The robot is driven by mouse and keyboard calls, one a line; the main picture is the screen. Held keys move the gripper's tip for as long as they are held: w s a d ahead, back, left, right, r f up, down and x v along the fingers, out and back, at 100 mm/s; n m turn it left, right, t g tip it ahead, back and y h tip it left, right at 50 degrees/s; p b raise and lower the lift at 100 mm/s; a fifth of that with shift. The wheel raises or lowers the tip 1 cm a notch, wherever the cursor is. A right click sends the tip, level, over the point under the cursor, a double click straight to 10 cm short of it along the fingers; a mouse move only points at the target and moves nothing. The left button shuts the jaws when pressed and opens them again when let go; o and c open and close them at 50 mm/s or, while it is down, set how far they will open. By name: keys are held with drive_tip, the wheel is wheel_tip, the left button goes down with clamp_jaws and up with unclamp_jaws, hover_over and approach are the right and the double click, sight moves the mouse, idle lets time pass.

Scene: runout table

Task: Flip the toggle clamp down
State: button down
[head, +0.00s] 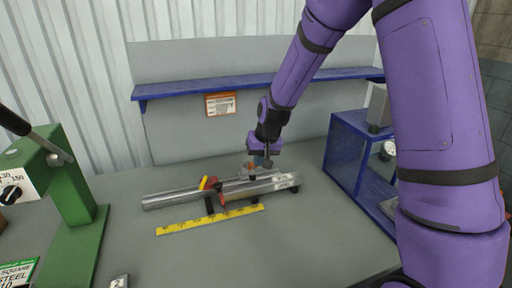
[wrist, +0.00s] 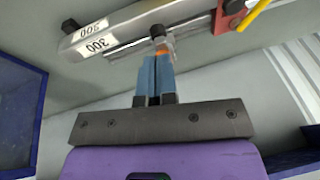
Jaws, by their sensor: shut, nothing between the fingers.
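My gripper (head: 263,161) points down over the right half of the metal rail (head: 172,199). In the wrist view its two blue-grey fingers (wrist: 155,66) are together and empty. Just beyond the fingertips is a small metal fitting (wrist: 161,41) with an orange part, partly hidden by them; it also shows in the head view (head: 250,169). I cannot tell if they touch. Farther along the rail is a red block (wrist: 228,17) with a slanting yellow lever (wrist: 256,15); the lever shows raised in the head view (head: 204,183). I cannot tell for certain which of these is the toggle clamp.
A yellow scale strip (head: 210,220) lies in front of the rail. A blue frame (head: 352,155) with a gauge stands to the right, and a green machine (head: 75,220) to the left. A blue shelf (head: 190,90) runs along the back. The table front is mostly clear.

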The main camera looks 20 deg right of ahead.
drive_tip(key=shift+s+f, duration=0.6)
drive_tip(key=shift+f, duration=0.35)
drive_tip(key=shift+s+f, duration=0.6)
drive_tip(key=shift+f, duration=0.35)
drive_tip(key=shift+s+f, duration=0.1)
